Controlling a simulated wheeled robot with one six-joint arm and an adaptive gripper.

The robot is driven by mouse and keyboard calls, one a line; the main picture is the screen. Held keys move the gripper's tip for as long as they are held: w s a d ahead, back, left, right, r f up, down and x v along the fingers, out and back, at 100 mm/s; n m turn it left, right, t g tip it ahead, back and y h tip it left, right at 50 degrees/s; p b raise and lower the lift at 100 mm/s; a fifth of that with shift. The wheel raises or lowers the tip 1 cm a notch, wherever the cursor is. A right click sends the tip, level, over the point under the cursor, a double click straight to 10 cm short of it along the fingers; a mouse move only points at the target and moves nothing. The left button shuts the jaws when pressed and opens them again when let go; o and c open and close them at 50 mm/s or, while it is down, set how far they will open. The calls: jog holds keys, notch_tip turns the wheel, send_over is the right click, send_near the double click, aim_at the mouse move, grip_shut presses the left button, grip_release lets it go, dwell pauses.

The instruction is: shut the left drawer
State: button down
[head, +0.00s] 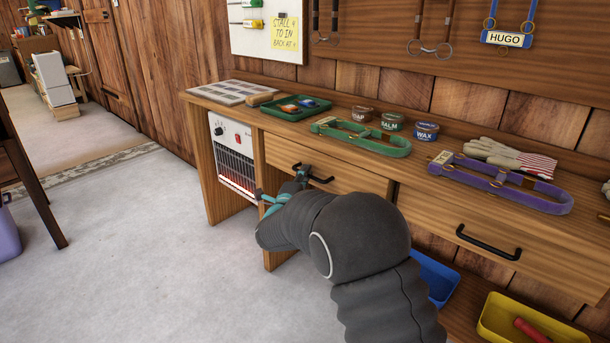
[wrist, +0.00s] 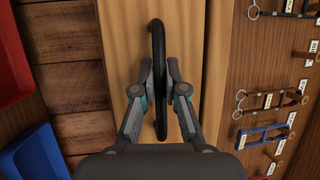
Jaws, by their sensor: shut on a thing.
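The left drawer (head: 283,152) is a light wooden front under the bench top, beside a heater with a red-lit grille. Its black bar handle (head: 322,180) shows partly past my gripper (head: 301,173). In the wrist view the handle (wrist: 158,40) runs lengthwise between the two fingers of my gripper (wrist: 159,72), which are shut on it. The drawer front (wrist: 125,30) fills the middle of that view. I see no open drawer interior; whether a small gap remains, I cannot tell. My arm hides the front's lower right part in the head view.
The right drawer (head: 455,217) has its own black handle. On the bench top (head: 350,105) lie a green tray, tins, green and purple halters and gloves. Blue (head: 435,275) and yellow (head: 500,325) bins stand below. The floor (head: 130,240) to the left is clear.

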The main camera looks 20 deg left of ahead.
jog(key=w+b, duration=0.1)
jog(key=w+d+b, duration=0.1)
jog(key=w, duration=0.1)
jog(key=shift+d+f, duration=0.15)
jog(key=shift+f, duration=0.05)
jog(key=shift+r, duration=0.25)
jog(key=c, duration=1.2)
grip_release()
jog(key=shift+w+d, duration=0.1)
jog(key=shift+w, duration=0.05)
jog(key=shift+f, duration=0.1)
jog(key=shift+s, duration=0.45)
send_near(314, 170)
jog(key=shift+s+f, duration=0.1)
jog(key=shift+s, duration=0.95)
